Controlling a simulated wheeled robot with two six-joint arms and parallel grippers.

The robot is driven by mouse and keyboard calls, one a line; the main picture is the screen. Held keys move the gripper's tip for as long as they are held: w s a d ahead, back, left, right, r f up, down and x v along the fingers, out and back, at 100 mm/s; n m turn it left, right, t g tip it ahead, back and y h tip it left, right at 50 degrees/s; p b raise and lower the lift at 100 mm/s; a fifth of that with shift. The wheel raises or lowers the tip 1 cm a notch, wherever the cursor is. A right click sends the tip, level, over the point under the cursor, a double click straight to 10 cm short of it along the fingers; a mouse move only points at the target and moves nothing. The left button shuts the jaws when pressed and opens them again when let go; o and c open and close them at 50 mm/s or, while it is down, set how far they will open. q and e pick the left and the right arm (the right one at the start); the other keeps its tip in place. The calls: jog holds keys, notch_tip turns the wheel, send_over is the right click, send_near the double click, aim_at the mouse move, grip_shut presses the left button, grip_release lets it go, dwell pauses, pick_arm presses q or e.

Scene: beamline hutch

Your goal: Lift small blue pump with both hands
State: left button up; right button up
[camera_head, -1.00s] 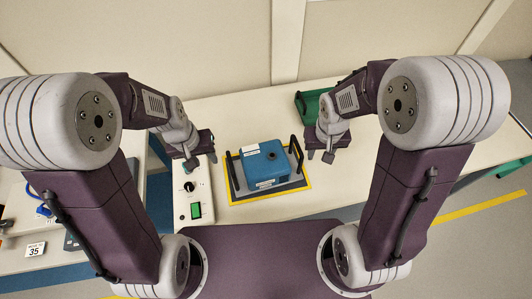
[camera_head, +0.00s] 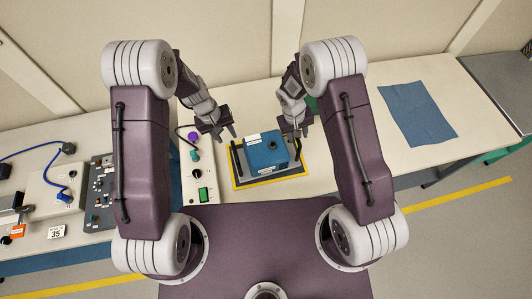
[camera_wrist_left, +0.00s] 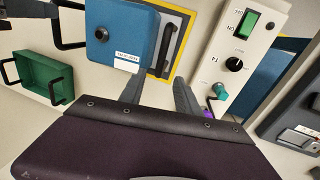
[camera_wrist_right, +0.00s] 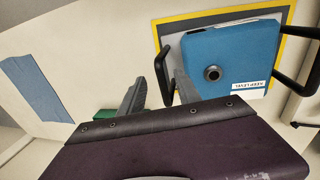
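The small blue pump (camera_head: 267,152) stands on a grey mat with a yellow border (camera_head: 240,184), with a dark handle on either side. My left gripper (camera_head: 226,135) is open and empty above the pump's left handle. In the left wrist view the left handle (camera_wrist_left: 166,44) lies beyond and between the open fingers (camera_wrist_left: 157,90). My right gripper (camera_head: 300,132) is open at the pump's right handle. In the right wrist view that handle (camera_wrist_right: 163,70) shows between the fingers (camera_wrist_right: 158,84); I cannot tell whether they touch it.
A control box with a green switch (camera_head: 203,195) and knobs stands left of the mat. A green tray (camera_wrist_left: 44,76) with black handles lies beyond the pump, mostly hidden in the head view. A blue cloth (camera_head: 418,112) lies on clear table to the right. Instruments and a cable fill the left bench.

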aim_at(232, 144)
pick_arm(q)
jog(key=f, duration=0.3)
jog(key=d+f, duration=0.1)
jog(key=f, duration=0.5)
jog(key=shift+w+d, duration=0.35)
pick_arm(e)
jog(key=f, duration=0.3)
jog(key=d+f, duration=0.1)
jog(key=f, duration=0.5)
jog(key=shift+w+d, duration=0.35)
jog(key=shift+d, duration=0.05)
pick_arm(q)
grip_shut()
pick_arm(e)
jog(key=shift+r, duration=0.1)
grip_shut()
pick_arm(q)
jog(key=shift+w+a+r, duration=0.1)
jog(key=shift+w+r, duration=0.05)
pick_arm(e)
jog(key=shift+s, duration=0.1)
